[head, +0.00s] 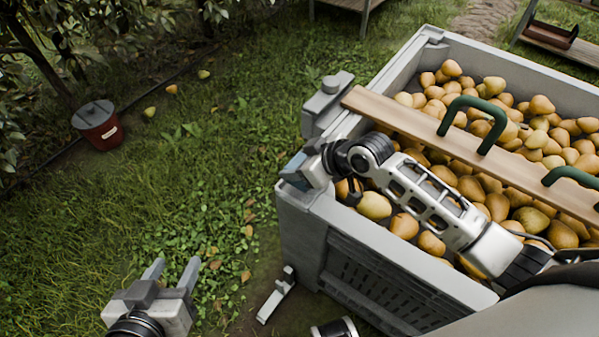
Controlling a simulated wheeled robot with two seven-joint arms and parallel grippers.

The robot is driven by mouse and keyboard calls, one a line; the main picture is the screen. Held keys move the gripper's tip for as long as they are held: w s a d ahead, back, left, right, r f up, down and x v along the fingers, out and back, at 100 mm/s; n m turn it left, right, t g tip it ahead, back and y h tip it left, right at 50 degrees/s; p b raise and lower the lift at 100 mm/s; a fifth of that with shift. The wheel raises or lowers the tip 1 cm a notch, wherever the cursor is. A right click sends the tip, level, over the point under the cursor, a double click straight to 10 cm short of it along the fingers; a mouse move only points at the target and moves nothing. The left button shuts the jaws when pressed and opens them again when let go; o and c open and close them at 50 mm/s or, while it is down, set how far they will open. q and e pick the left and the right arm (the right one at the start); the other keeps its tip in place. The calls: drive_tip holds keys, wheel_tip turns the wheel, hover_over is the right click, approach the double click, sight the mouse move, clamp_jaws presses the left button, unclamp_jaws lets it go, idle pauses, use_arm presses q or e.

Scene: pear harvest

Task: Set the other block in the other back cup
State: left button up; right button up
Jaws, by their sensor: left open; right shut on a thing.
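My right gripper (306,168) is shut on a small blue-grey block (293,164) at the near left corner of the pear crate (300,215). The fingers hide much of the block, and I cannot tell whether it sits in a cup or is held just above. A grey piece with a round knob (330,86) stands on the crate's left side, beside the end of the wooden plank (400,117). My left gripper (171,268) is open and empty over the grass at lower left, well apart from the crate.
The crate is full of pears (374,206). The plank with green handles (478,108) lies across it. A red bucket (98,126) stands at the left near the trees. A few pears lie on the grass. The grass between bucket and crate is free.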

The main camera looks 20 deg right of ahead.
drive_tip(key=shift+f, duration=1.4)
drive_tip(key=shift+f+b, duration=0.3)
drive_tip(key=shift+b, duration=0.05)
drive_tip(key=o, duration=1)
drive_tip(key=shift+o, duration=0.2)
drive_tip(key=shift+a+r, duration=0.1)
drive_tip(key=shift+r, duration=0.05)
